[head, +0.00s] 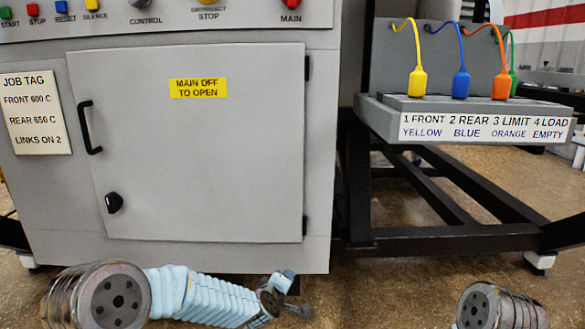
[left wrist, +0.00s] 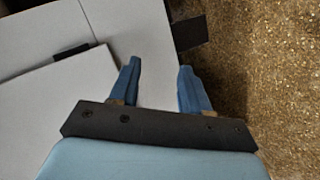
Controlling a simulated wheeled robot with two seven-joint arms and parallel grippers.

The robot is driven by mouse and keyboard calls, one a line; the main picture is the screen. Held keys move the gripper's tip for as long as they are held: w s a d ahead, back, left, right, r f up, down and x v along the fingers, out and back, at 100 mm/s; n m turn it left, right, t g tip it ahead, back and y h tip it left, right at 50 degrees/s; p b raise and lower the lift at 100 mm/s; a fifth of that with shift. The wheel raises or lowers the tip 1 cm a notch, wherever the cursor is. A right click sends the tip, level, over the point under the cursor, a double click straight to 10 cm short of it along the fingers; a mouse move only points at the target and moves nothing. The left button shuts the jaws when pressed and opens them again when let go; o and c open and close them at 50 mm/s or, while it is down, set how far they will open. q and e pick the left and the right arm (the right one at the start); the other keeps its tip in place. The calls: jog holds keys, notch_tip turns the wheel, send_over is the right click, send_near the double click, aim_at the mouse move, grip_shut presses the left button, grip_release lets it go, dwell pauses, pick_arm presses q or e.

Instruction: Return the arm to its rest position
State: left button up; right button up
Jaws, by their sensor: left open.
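My left arm (head: 205,296) stretches low across the front of the grey cabinet in the head view, its far end near the cabinet's lower right corner. The fingers there are too small to make out well. In the left wrist view my left gripper (left wrist: 158,75) is open, with two blue fingers spread and nothing between them. Beyond the fingers are grey cabinet panels and the speckled floor. Only a joint of my right arm (head: 500,306) shows at the lower right of the head view; its gripper is out of frame.
The grey cabinet (head: 250,200) has a shut door with a black handle (head: 88,127) and latch (head: 114,202). A job tag (head: 36,112) is at left. Brown floor (head: 400,290) lies open in front.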

pick_arm(q)
jog(key=s+a+f+m+g, duration=0.3)
jog(key=s+a+f+g, duration=0.1)
jog(key=s+f, duration=0.75)
jog(key=s+a+f+m+g, duration=0.4)
jog(key=s+a+f, duration=0.1)
jog(key=s+f, duration=0.7)
jog(key=s+a+f+m+g, duration=0.15)
jog(key=s+f+g, duration=0.3)
jog(key=s, duration=0.75)
notch_tip(320, 180, up, 15)
jog(key=d+p, duration=0.1)
jog(key=p, duration=1.4)
jog(key=shift+w+t+h, duration=0.15)
jog(key=shift+t+h, duration=0.25)
jog(key=shift+t, duration=0.05)
jog(key=shift+m, duration=0.25)
jog(key=shift+w, duration=0.15)
